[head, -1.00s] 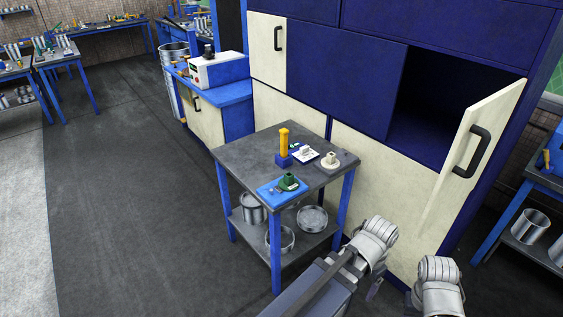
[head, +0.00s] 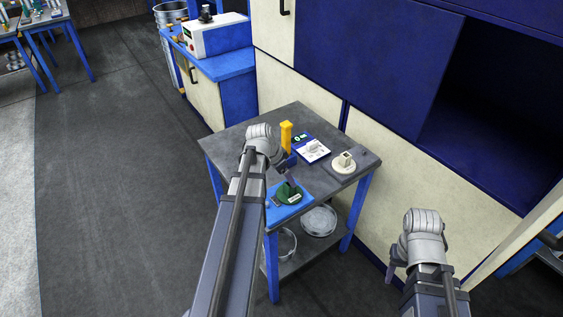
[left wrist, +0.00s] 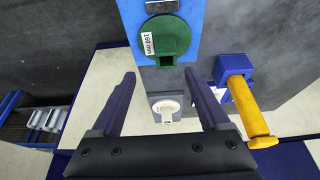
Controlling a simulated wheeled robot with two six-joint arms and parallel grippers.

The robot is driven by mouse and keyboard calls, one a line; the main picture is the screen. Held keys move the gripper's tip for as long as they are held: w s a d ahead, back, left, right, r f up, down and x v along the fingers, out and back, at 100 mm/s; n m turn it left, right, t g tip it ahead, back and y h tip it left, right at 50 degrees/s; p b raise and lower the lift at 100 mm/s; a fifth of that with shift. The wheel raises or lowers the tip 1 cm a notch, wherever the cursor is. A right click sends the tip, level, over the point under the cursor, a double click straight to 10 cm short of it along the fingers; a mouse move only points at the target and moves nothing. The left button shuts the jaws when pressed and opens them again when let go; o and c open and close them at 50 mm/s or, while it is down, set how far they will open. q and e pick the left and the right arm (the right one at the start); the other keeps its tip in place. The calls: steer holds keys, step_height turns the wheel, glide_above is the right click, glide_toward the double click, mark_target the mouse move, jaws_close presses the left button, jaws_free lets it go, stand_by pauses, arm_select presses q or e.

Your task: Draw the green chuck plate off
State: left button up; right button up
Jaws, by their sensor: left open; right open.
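The green chuck plate (head: 291,196) is a round disc with a raised square boss, lying on a blue mat (head: 277,213) at the table's near corner. In the left wrist view the green chuck plate (left wrist: 176,29) carries a "160 mm" label and lies beyond the fingertips. My left gripper (left wrist: 160,73) is open and empty, above the table and apart from the plate. In the head view its wrist hides much of its fingers. My right gripper (head: 393,266) is open, off the table's right side, away from the plate.
The grey table (head: 232,145) also carries a yellow handle (head: 286,134) in a blue block, a printed card (head: 312,149) and a white chuck plate (head: 344,161). Metal pails (head: 318,220) stand on its lower shelf. Blue and cream cabinets (head: 390,60) rise behind.

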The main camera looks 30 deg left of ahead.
mark_target(290, 189)
arm_select(q)
steer(key=shift+w+a, duration=0.2)
steer(key=shift+a, duration=0.3)
steer(key=b+x, duration=0.7)
steer(key=shift+w+f, duration=0.15)
steer(key=shift+f, duration=0.15)
steer(key=shift+c, duration=0.4)
jaws_close()
